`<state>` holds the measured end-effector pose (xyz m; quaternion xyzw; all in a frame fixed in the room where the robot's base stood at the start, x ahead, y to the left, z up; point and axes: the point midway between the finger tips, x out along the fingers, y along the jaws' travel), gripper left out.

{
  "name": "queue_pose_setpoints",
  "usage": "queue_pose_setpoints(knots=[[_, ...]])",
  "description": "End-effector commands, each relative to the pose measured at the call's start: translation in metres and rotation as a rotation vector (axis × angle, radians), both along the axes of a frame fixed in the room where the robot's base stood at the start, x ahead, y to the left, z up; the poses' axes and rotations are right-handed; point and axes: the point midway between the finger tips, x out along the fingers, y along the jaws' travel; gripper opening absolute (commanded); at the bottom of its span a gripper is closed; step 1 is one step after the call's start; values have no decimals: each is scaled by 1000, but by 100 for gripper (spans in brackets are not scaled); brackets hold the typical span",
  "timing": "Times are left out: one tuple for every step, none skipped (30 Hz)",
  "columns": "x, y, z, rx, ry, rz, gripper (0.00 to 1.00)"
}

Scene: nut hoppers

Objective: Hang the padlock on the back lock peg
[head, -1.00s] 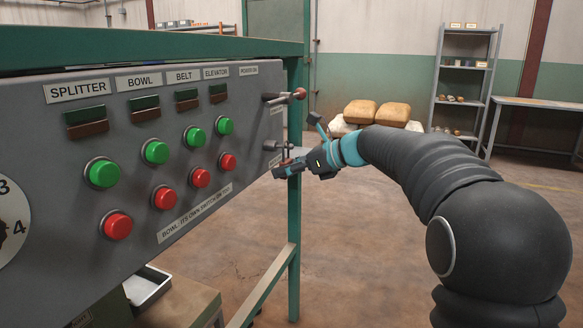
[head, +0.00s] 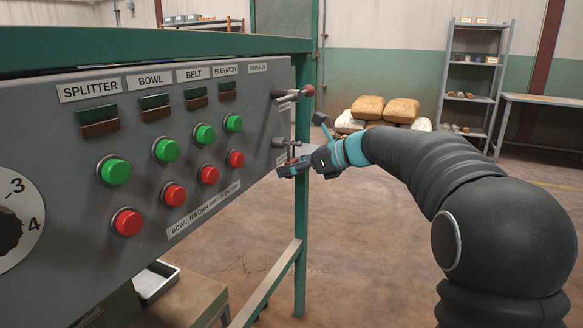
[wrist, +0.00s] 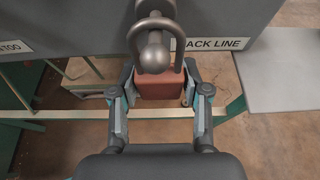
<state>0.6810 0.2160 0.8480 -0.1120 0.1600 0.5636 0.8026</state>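The padlock has a reddish-brown body (wrist: 162,86) and a grey shackle. In the wrist view it is upright, and the shackle loop is around a grey peg with a ball end (wrist: 154,57) that stands out from the panel by the "…ACK LINE" label. My gripper (wrist: 160,92) has one finger on each side of the body, the tips against its sides; it looks shut on the padlock. In the head view my gripper (head: 291,169) is at the panel's right end, below the lower peg (head: 280,142). The padlock is small and partly hidden there.
The grey control panel (head: 262,110) carries green and red buttons. A red-tipped lever (head: 307,91) sits above the peg. A green post (head: 301,220) stands just behind my gripper. Sacks (head: 385,110) and a shelf (head: 474,80) are far back. The floor to the right is clear.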

Motion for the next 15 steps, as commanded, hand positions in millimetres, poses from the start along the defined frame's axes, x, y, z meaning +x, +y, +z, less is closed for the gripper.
queue_pose_setpoints(knots=[[0, 0, 0, 0, 0, 0, 65], [0, 0, 0, 0, 0, 0, 71], [0, 0, 0, 0, 0, 0, 71], [0, 0, 0, 0, 0, 0, 71], [0, 0, 0, 0, 0, 0, 71], [0, 0, 0, 0, 0, 0, 71], [0, 0, 0, 0, 0, 0, 71], [0, 0, 0, 0, 0, 0, 71], [0, 0, 0, 0, 0, 0, 71], [0, 0, 0, 0, 0, 0, 71], [0, -1, 0, 0, 0, 0, 71], [0, -1, 1, 0, 0, 0, 71], [-1, -3, 1, 0, 0, -1, 71], [-1, -5, 2, 0, 0, -1, 71], [-2, -8, 3, 0, -1, -2, 71]])
